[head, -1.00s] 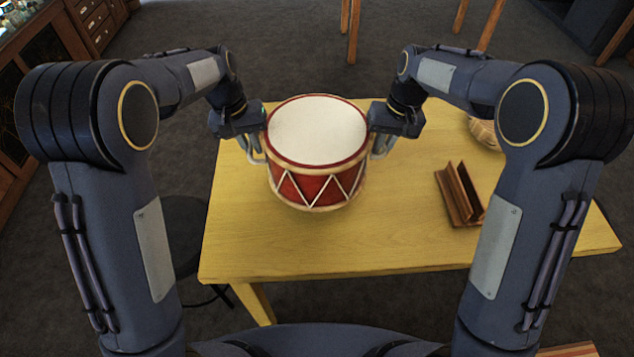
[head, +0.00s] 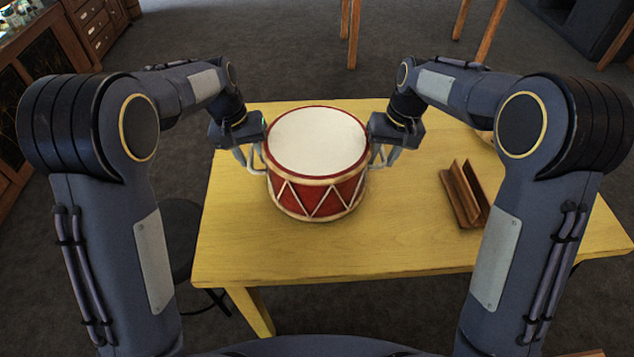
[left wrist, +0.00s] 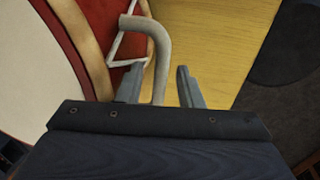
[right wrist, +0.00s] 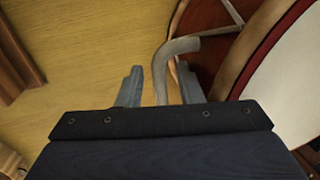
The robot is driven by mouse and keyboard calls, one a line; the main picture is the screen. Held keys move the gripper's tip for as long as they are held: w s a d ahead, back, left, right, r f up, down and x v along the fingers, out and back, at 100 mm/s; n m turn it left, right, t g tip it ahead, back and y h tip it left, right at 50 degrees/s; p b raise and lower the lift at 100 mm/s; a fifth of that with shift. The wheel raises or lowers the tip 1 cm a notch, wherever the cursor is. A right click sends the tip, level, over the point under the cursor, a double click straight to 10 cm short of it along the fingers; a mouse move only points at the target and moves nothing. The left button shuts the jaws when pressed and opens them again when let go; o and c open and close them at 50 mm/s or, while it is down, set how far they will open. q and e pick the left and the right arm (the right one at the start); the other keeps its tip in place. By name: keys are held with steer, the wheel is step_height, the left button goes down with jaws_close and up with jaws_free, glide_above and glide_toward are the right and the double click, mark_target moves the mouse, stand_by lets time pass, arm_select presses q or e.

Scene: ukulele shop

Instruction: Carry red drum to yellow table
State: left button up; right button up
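The red drum (head: 316,192), with a white top, cream rims and white zigzag cords, stands upright on the left part of the yellow table (head: 240,240). It appears to rest on the tabletop. My left gripper (head: 250,158) is at the drum's left side. In the left wrist view its fingers (left wrist: 157,88) stand apart on both sides of the drum's grey bent handle (left wrist: 158,50), with gaps. My right gripper (head: 383,158) is at the drum's right side. In the right wrist view its fingers (right wrist: 158,88) are likewise apart around the other handle (right wrist: 162,65).
A brown wooden stand (head: 462,195) is on the table right of the drum. A round tan object (head: 486,137) is partly hidden behind my right arm. A dark stool (head: 180,235) stands left of the table. The table's front is clear.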

arm_select(q)
steer(key=shift+r, duration=0.1)
arm_select(e)
steer(key=shift+r, duration=0.3)
arm_select(q)
step_height(320, 180, up, 12)
steer(key=a, duration=0.2)
steer(key=shift+a+f, duration=0.15)
steer(key=shift+f, duration=0.05)
arm_select(e)
step_height(320, 180, up, 11)
steer(key=d, duration=0.2)
arm_select(q)
steer(key=shift+s, duration=0.15)
arm_select(e)
steer(key=shift+d, duration=0.1)
